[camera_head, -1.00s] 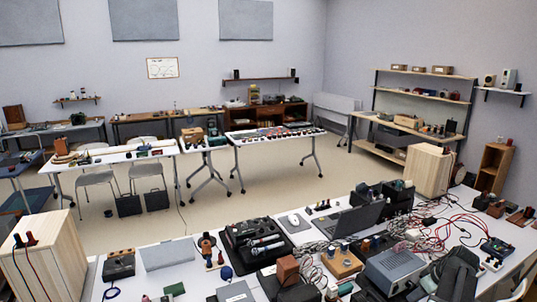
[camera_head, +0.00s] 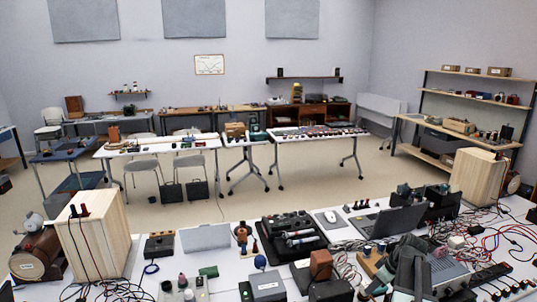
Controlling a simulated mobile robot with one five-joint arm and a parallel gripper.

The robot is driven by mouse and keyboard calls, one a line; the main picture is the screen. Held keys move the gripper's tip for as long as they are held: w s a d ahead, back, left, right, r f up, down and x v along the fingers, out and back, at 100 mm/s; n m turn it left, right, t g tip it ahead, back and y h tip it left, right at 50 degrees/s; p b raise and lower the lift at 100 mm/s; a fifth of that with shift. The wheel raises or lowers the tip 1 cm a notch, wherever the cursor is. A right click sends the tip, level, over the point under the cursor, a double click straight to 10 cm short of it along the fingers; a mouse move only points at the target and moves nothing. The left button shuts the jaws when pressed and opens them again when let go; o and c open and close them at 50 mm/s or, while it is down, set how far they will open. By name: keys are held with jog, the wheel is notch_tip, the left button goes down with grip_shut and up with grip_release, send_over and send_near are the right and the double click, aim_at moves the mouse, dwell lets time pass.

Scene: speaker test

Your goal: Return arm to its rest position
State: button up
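A dark grey jointed shape that looks like my arm's end, my gripper (camera_head: 410,264), shows at the lower right, in front of the near white table's things. Its fingers cannot be made out, so I cannot tell whether it is open or shut, or whether it holds anything. It overlaps the grey box-shaped device (camera_head: 446,268) in the picture. I cannot tell whether it touches anything.
The near white table (camera_head: 222,268) is crowded with a laptop (camera_head: 392,222), a black case (camera_head: 292,236), a brown block (camera_head: 320,264) and many cables. Wooden speaker boxes stand left (camera_head: 92,240) and right (camera_head: 478,178). Open floor (camera_head: 320,190) lies beyond.

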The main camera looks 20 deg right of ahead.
jog(key=w+a+f+n+g+b, duration=0.1)
jog(key=w+a+f+n+b, duration=0.15)
jog(key=a, duration=1.15)
jog(key=w+a+f+n+g+b, duration=0.1)
jog(key=w+a+f, duration=0.25)
jog(key=a, duration=1.05)
jog(key=s+a+f+m+g+h+b, duration=0.1)
jog(key=s+a+f+m+g+b, duration=0.1)
jog(key=s+a+m, duration=0.5)
jog(key=a+m, duration=0.1)
jog(key=a, duration=0.3)
jog(key=shift+h, duration=0.4)
jog(key=shift+s, duration=0.1)
